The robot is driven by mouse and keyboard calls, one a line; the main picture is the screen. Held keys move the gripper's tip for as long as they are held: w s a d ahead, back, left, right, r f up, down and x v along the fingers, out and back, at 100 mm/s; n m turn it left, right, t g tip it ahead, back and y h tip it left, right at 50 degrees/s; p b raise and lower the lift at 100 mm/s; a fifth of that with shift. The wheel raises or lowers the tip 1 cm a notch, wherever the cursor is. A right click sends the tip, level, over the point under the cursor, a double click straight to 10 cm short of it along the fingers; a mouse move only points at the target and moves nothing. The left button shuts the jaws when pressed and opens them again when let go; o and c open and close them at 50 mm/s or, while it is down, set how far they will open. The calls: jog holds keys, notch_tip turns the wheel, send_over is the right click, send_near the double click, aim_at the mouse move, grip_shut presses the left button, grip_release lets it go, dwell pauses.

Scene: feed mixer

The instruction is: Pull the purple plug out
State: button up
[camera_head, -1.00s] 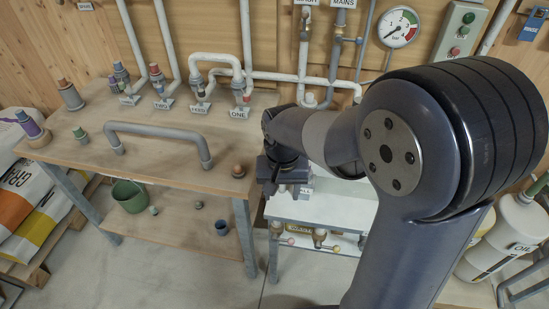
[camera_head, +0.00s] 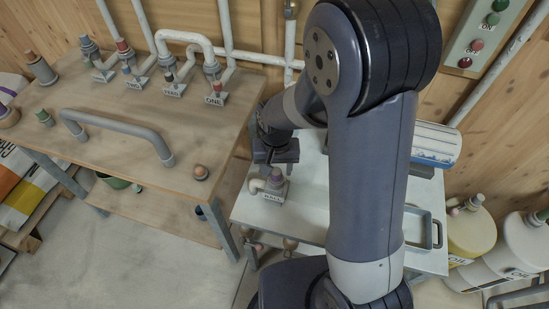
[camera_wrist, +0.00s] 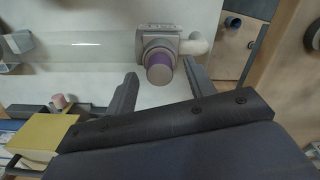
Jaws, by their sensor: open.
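The purple plug (camera_head: 274,178) sits upright in a grey fitting (camera_head: 270,190) with a short bent side pipe, on the pale bench. In the wrist view the plug (camera_wrist: 160,68) shows its grey-pink end towards me and a purple band, in front of the square fitting (camera_wrist: 172,43). My gripper (camera_head: 277,156) is just above the plug in the head view. In the wrist view my gripper (camera_wrist: 159,70) is open, one finger on each side of the plug with gaps; I cannot tell how deep the fingers reach around it.
A wooden table (camera_head: 120,125) with a grey handle-shaped pipe (camera_head: 118,132) and several fittings stands left. A grey tray frame (camera_head: 428,230) and a white-blue roll (camera_head: 436,145) are right of my arm. Oil containers (camera_head: 470,232) stand at the right.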

jog(key=shift+f, duration=0.85)
grip_shut()
dwell(0.3)
